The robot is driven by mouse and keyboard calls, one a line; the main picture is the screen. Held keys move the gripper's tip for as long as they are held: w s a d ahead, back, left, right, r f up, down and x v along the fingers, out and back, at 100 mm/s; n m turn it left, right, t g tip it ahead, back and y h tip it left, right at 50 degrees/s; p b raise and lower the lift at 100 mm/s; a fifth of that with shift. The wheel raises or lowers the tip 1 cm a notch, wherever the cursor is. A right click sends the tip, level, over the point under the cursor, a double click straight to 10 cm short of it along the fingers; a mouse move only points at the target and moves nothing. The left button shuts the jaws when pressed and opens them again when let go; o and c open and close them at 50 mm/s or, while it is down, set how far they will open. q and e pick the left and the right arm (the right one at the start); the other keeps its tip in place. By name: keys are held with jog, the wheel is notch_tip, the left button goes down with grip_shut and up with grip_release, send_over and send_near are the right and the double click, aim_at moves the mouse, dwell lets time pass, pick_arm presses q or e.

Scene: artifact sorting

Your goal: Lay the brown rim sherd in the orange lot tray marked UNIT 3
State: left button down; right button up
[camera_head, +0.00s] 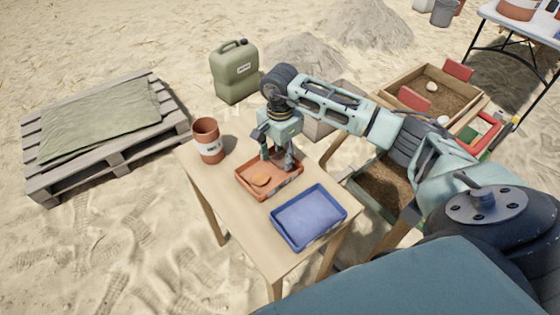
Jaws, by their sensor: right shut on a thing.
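The orange lot tray (248,190) sits on a small wooden table, beside a blue tray (309,216). The orange tray's UNIT 3 marking cannot be read from here. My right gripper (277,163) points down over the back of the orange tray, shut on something. What it holds is small and mostly hidden by the fingers; it may be the brown rim sherd, but I cannot tell. An orange-brown rounded piece (260,179) lies in the front left part of the tray, apart from most of the gripper. My left gripper is out of view.
A reddish-brown labelled cup (207,139) stands at the table's back left corner. The blue tray looks empty. A green jerrycan (236,71) stands on the sand behind. A wooden sand box (387,91) is at the right. A pallet with a cloth (100,121) lies left.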

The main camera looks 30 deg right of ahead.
aim_at(280, 160)
notch_tip(280, 160, down, 2)
jog(key=shift+f, duration=0.1)
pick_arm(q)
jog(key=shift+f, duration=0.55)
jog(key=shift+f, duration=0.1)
pick_arm(e)
jog(key=o, duration=0.8)
jog(key=shift+b, duration=0.3)
jog(key=shift+o, duration=0.2)
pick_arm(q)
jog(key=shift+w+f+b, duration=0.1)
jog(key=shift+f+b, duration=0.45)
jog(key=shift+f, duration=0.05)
pick_arm(e)
notch_tip(280, 160, up, 12)
